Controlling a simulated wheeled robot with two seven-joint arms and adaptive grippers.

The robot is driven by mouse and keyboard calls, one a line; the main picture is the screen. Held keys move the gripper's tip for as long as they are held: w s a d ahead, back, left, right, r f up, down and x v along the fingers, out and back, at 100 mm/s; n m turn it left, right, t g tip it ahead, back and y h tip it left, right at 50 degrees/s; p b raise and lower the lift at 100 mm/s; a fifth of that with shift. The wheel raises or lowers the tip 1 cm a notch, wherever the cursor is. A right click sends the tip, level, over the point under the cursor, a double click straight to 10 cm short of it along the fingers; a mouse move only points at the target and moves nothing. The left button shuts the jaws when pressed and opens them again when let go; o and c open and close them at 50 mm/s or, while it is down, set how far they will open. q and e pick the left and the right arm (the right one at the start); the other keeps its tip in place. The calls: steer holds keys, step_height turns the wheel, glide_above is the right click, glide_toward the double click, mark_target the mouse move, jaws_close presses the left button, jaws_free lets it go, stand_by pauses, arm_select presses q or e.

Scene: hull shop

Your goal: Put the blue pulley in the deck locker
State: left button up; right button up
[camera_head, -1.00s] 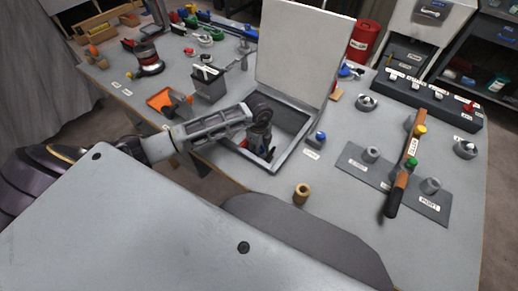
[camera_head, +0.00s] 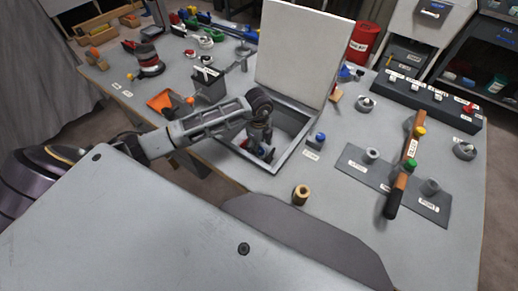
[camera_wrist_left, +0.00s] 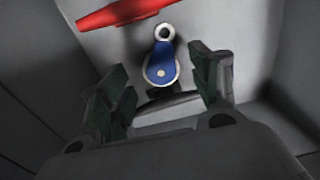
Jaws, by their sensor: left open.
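The deck locker (camera_head: 287,160) is an open grey recess in the bench with its pale lid (camera_head: 300,52) standing up behind it. My left gripper (camera_head: 264,152) points down inside the locker. The left wrist view shows its two dark fingers (camera_wrist_left: 160,95) spread apart. The blue pulley (camera_wrist_left: 161,68), with a pale ring at one end, lies on the locker floor, just beyond and between the fingertips. It appears free of both fingers. A red object (camera_wrist_left: 120,13) lies beside it. In the head view the gripper mostly hides the pulley. My right gripper is out of view.
A small blue-topped fitting (camera_head: 316,140) stands by the locker's right rim. A tan cylinder (camera_head: 301,194) stands in front. A dark box (camera_head: 209,86) stands left.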

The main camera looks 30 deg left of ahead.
arm_select(q)
step_height(320, 180, up, 9)
stand_by(0.5)
